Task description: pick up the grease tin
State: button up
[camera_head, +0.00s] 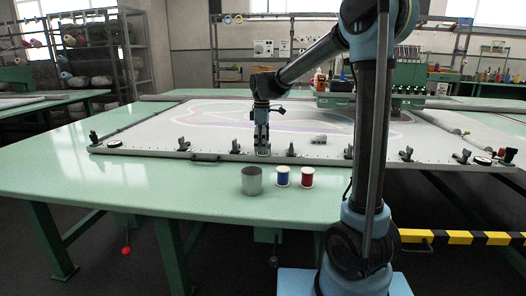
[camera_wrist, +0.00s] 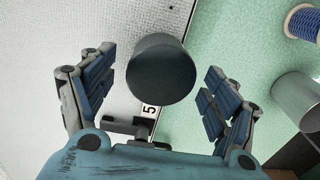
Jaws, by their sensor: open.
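A dark grey cylinder (camera_wrist: 160,68), which looks like the grease tin, shows between my gripper's fingers in the wrist view. It sits by the edge of the white frame, near a label reading 5. My gripper (camera_head: 262,148) is open and points down over the frame's front edge in the head view. In the wrist view its two fingers stand to either side of the cylinder, with visible gaps. In the head view the fingers largely hide this cylinder. I cannot tell how far above it the fingertips are.
A plain grey can (camera_head: 251,181), a blue spool (camera_head: 283,176) and a red spool (camera_head: 307,177) stand on the green table (camera_head: 130,185) in front of the frame. Several clamps line the frame's front edge. A small grey object (camera_head: 318,139) lies right of my gripper. The table's left is clear.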

jog(key=shift+f, duration=1.1)
jog(key=c, duration=1.3)
jog(key=shift+r, duration=0.15)
